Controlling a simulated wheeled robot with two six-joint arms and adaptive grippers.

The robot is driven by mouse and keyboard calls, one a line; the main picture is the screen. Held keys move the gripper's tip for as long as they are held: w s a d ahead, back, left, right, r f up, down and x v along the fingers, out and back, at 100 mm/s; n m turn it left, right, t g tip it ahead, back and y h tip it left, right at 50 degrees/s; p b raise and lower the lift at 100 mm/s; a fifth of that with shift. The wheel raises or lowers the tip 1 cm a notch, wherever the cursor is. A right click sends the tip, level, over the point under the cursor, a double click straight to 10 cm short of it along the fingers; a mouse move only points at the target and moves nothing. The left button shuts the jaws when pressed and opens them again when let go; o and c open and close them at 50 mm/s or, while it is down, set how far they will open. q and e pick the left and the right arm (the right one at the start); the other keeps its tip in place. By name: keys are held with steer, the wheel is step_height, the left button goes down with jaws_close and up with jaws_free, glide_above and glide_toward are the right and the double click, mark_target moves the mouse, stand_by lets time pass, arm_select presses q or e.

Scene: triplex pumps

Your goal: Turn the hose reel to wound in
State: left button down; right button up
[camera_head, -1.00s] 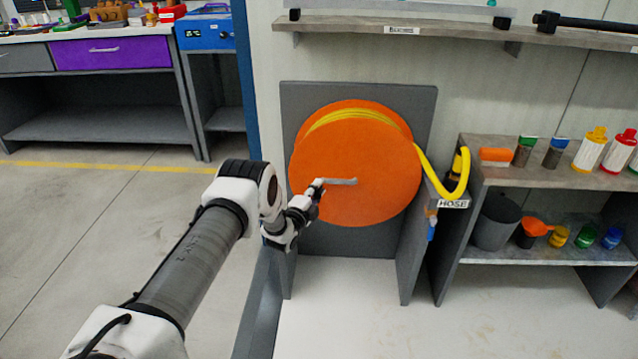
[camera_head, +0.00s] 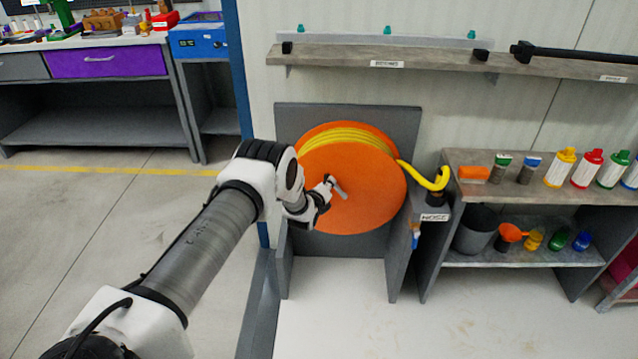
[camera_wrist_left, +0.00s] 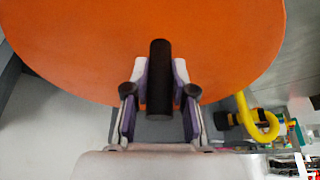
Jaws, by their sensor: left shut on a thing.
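The hose reel (camera_head: 365,190) is a large orange disc with yellow hose (camera_head: 345,139) wound behind it, set in a grey stand. Its grey crank arm (camera_head: 341,191) runs from near the disc's middle up and left to my left gripper (camera_head: 327,187). In the left wrist view my left gripper (camera_wrist_left: 160,95) is shut on a dark handle (camera_wrist_left: 160,62) in front of the orange disc. The hose's yellow free end (camera_head: 431,181) curves out at the right of the reel; it also shows in the left wrist view (camera_wrist_left: 262,128). My right gripper is in neither view.
A grey stand panel (camera_head: 297,118) backs the reel. A shelf unit (camera_head: 520,254) with bottles and a dark bucket (camera_head: 475,238) stands to the right. A wall shelf (camera_head: 430,65) runs above. The floor in front (camera_head: 345,310) is clear.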

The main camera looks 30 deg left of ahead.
arm_select(q)
steer(key=shift+w+d+r, duration=0.25)
steer(key=shift+d+r, duration=0.1)
steer(key=shift+d, duration=0.1)
steer(key=shift+w+d+r, duration=0.2)
steer(key=shift+w+d, duration=0.3)
steer(key=shift+d, duration=0.25)
steer(key=shift+w+d+r, duration=0.15)
steer(key=shift+w+d, duration=0.3)
steer(key=shift+d, duration=0.35)
steer(key=shift+w+d+r, duration=0.2)
steer(key=shift+w+d, duration=0.3)
steer(key=shift+d, duration=0.25)
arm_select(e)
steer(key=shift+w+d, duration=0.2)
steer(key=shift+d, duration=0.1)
arm_select(q)
steer(key=c, duration=1)
jaws_free()
steer(key=shift+c, duration=0.2)
steer(key=shift+o, duration=0.3)
steer(key=shift+d, duration=0.15)
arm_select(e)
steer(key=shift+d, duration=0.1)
